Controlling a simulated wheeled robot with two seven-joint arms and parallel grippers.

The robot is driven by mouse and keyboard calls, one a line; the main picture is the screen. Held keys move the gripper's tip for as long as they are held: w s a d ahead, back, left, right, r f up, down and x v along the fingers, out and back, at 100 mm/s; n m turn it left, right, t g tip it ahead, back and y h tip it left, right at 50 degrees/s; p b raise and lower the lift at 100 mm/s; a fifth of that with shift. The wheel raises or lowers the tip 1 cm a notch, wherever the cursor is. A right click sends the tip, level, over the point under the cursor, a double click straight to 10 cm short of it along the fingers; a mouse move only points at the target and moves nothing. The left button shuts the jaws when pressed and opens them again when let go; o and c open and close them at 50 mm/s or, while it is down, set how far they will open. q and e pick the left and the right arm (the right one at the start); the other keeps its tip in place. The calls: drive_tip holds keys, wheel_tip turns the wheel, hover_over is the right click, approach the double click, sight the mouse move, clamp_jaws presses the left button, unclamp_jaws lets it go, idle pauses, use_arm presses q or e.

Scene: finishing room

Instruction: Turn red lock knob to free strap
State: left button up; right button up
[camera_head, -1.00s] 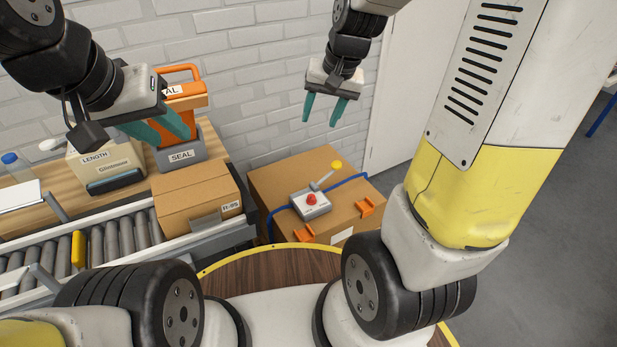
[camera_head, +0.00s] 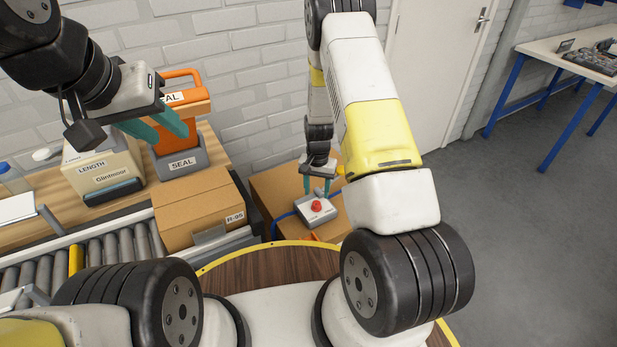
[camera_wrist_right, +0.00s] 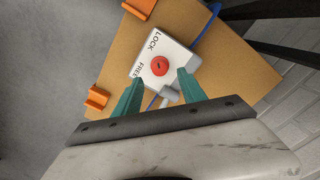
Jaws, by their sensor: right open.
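The red lock knob (camera_head: 316,206) sits on a pale grey lock plate (camera_head: 322,217) on top of a cardboard box (camera_head: 270,190). In the right wrist view the red knob (camera_wrist_right: 160,66) shows a dark mark, with LOCK and FREE printed on the plate (camera_wrist_right: 146,75). The blue strap (camera_head: 284,216) runs to the plate; it also shows in the wrist view (camera_wrist_right: 209,20). My right gripper (camera_head: 317,190) is open, just above the plate. Its fingertips (camera_wrist_right: 160,75) flank the knob in view, apart from it as far as I can tell. My left gripper (camera_head: 168,128) is open and empty.
A smaller carton (camera_head: 195,212) stands on the roller conveyor (camera_head: 110,245) to the left. A SEAL dispenser (camera_head: 181,160) and LENGTH unit (camera_head: 100,170) stand on the bench behind. Orange clips (camera_wrist_right: 97,98) project from the strapped box.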

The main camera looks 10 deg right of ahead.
sight(317, 203)
wheel_tip(317, 203, down, 5)
drive_tip(key=shift+f, duration=0.15)
clamp_jaws()
